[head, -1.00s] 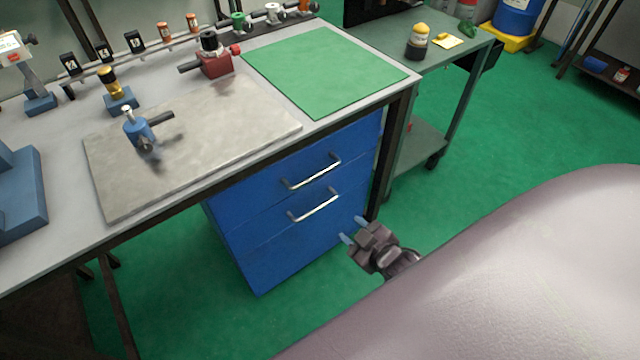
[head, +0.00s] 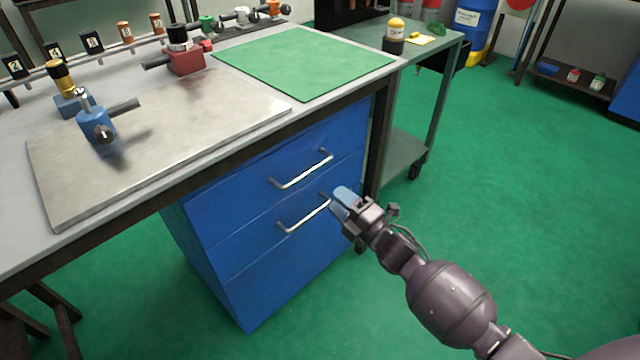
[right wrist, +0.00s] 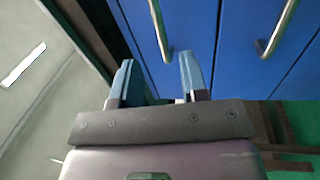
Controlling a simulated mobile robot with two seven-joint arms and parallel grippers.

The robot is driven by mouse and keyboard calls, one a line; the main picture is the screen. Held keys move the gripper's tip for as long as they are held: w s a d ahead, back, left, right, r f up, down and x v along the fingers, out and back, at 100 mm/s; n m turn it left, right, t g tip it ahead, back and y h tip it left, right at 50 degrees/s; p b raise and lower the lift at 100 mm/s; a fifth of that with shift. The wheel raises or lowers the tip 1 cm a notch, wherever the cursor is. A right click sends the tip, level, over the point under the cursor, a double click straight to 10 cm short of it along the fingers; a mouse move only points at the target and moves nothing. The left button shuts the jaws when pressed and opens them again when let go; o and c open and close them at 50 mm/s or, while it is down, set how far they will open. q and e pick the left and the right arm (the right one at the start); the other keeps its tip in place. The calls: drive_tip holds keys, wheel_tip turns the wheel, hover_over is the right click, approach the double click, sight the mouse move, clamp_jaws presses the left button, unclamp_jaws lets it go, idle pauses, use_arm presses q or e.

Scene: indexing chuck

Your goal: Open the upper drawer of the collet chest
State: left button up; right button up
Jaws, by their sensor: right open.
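The blue collet chest (head: 245,290) stands under the bench, its drawers closed. The upper drawer (head: 235,190) has a silver bar handle (head: 302,171); the lower drawer's handle (head: 304,216) is below it. My right gripper (head: 343,198) is open and empty, in front of the chest's right side near the lower handle's right end in the head view. In the right wrist view, the handle nearest the bench edge (right wrist: 160,28) appears ahead between the open fingertips (right wrist: 157,65), apart from them. The other handle (right wrist: 277,30) lies to the right. My left gripper is out of view.
The bench top overhangs the chest, with a grey plate (head: 150,150), a green mat (head: 305,62) and a blue fixture (head: 97,125) on it. A dark bench leg (head: 381,135) and a cart (head: 408,150) stand right of the chest. Green floor is open at right.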

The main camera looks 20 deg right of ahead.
sight(308, 172)
drive_tip(key=shift+n, duration=0.3)
drive_tip(key=shift+b+x, duration=1)
drive_tip(key=shift+x, duration=4.5)
drive_tip(key=shift+d, duration=0.1)
clamp_jaws()
